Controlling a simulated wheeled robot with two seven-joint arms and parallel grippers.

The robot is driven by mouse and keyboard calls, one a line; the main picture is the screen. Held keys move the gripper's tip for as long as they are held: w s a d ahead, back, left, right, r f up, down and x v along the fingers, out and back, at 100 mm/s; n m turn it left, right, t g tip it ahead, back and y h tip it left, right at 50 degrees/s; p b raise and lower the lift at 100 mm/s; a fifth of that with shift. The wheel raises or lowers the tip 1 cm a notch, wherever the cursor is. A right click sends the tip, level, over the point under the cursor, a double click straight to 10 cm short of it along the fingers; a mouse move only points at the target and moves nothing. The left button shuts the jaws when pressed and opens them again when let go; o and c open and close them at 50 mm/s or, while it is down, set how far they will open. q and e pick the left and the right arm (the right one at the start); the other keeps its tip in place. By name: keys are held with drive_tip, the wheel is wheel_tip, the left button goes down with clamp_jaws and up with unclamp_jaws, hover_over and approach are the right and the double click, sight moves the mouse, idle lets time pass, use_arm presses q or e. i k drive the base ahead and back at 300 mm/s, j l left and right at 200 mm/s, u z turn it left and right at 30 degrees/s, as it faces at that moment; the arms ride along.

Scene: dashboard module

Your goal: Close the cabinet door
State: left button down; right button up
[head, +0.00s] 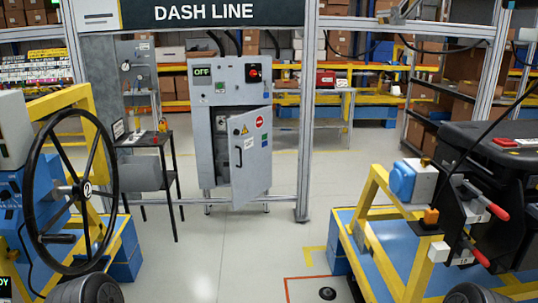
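The grey cabinet (201,120) stands on short legs in the middle of the head view, beyond the metal frame. Its door (251,165) is partly open. The door's left edge stands out toward me, and its right edge meets the cabinet body. A gap on the left shows part of the inside (221,140). Neither of my grippers is in view; only rounded dark parts, apparently of my arms, show at the bottom edge.
A black steering wheel (74,187) on a yellow stand is at the left. A yellow frame with a dashboard module (490,170) is at the right. A small black table (150,142) stands left of the cabinet. A metal post (306,120) stands right of it. The floor (225,250) between is clear.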

sight(251, 152)
drive_tip(key=i, duration=3.95)
drive_tip(key=u, duration=0.35)
